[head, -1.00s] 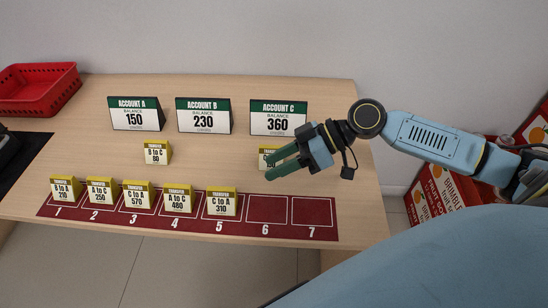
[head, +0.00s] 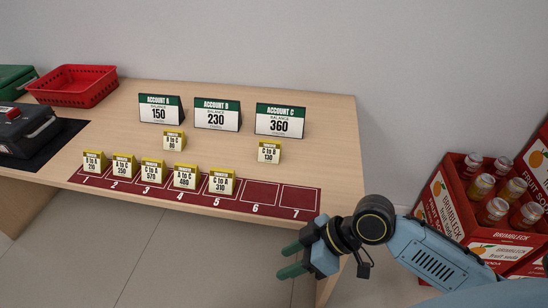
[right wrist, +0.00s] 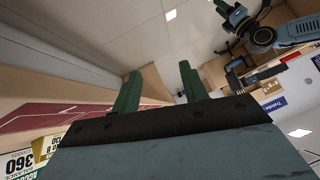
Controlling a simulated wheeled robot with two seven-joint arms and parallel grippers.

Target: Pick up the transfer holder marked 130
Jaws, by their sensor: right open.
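The transfer holder marked 130 (head: 268,152), a small yellow-topped "C to A" block, stands upright on the counter below the Account C sign (head: 280,120). My right gripper (head: 290,260) is open and empty, in front of the counter's front edge, below and apart from the holder. Its two green fingers also show in the right wrist view (right wrist: 160,92) with nothing between them. In that view part of a yellow holder (right wrist: 38,148) shows at the lower left. My left gripper is not in the head view.
A dark red mat (head: 297,198) numbered 1 to 7 runs along the front edge. Holders stand at slots 1 to 5; 6 and 7 are bare. The 80 holder (head: 174,141) stands behind. Signs line the back. Red soda crates (head: 460,205) stand at right.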

